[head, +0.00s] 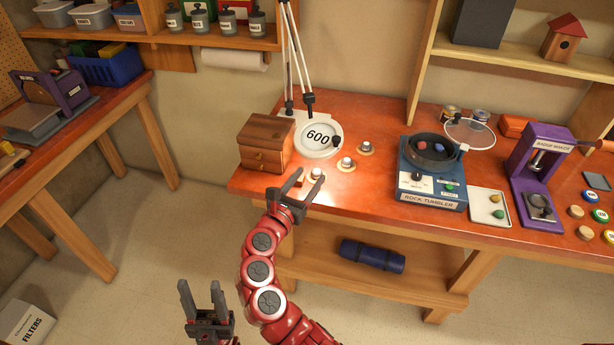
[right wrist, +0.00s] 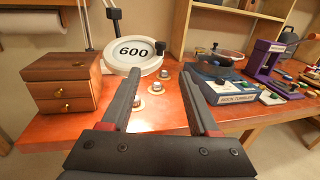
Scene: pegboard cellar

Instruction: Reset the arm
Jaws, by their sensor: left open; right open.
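My right gripper (head: 308,178) is open and empty at the front left edge of the red-topped workbench (head: 390,193), in front of a wooden drawer box (head: 266,143). It also shows open in the right wrist view (right wrist: 158,78), its fingers pointing over the bench. My left gripper (head: 200,288) is open and empty, low over the floor, left of my right arm.
The rock tumbler (head: 431,172), a white tray (head: 490,207) and the purple badge maker (head: 535,178) are to the right. A blue roll (head: 372,256) lies on the lower shelf.

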